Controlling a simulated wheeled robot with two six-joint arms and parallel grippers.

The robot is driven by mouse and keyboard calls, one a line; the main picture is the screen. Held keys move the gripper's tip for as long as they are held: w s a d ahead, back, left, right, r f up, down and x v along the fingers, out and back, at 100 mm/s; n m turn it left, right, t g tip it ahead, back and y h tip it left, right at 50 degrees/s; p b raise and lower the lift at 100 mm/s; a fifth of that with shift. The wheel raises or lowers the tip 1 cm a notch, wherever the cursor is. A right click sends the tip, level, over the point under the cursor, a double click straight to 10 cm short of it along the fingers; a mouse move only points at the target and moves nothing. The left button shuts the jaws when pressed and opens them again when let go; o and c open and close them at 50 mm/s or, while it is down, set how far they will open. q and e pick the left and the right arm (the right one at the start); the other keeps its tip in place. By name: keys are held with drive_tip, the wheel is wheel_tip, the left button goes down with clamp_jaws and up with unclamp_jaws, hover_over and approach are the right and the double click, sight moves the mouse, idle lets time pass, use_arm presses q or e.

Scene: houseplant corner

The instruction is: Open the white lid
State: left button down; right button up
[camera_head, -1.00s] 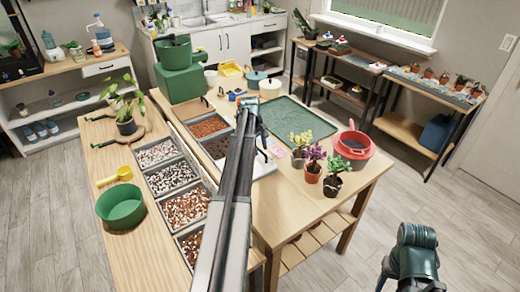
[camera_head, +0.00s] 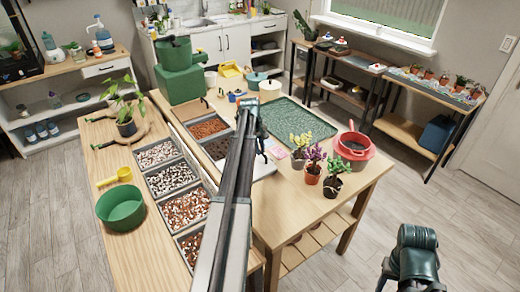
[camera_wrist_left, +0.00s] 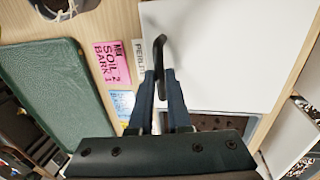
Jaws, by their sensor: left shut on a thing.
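The white lid (camera_head: 265,170) is a flat panel on the main table, partly hidden by my left arm in the head view. In the left wrist view the lid (camera_wrist_left: 235,50) fills the upper right and has a dark, hooked handle (camera_wrist_left: 160,46). My left gripper (camera_wrist_left: 160,75) is shut on this handle. It also shows in the head view (camera_head: 264,151), above the lid. The lid appears to lie flat; whether its edge is raised cannot be told. My right arm shows at the lower right of the head view, but its gripper does not.
A green tray (camera_head: 298,122) lies beside the lid. Pink (camera_wrist_left: 112,62) and blue (camera_wrist_left: 122,103) labels lie near it. Bins of substrate (camera_head: 171,179) line the left. Potted flowers (camera_head: 312,172) and a red pot (camera_head: 353,147) stand on the right.

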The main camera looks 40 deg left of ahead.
idle(0.7)
use_arm(q)
drive_tip(key=shift+s+r+p, duration=0.3)
drive_tip(key=shift+r+p, duration=0.1)
drive_tip(key=shift+r, duration=0.1)
drive_tip(key=s+a+r+t+h+b, duration=0.2)
drive_tip(key=s+r+t, duration=0.3)
drive_tip(key=s, duration=0.4)
drive_tip(key=s+a+r+t+h+b, duration=0.1)
drive_tip(key=s+a+r+t+b, duration=0.2)
drive_tip(key=s+r+t+b, duration=0.2)
drive_tip(key=shift+s+a+r+t+h, duration=0.2)
drive_tip(key=shift+s+r+t+h, duration=0.2)
drive_tip(key=shift+s+t, duration=1.6)
drive_tip(key=shift+s+g, duration=0.3)
drive_tip(key=shift+s, duration=0.15)
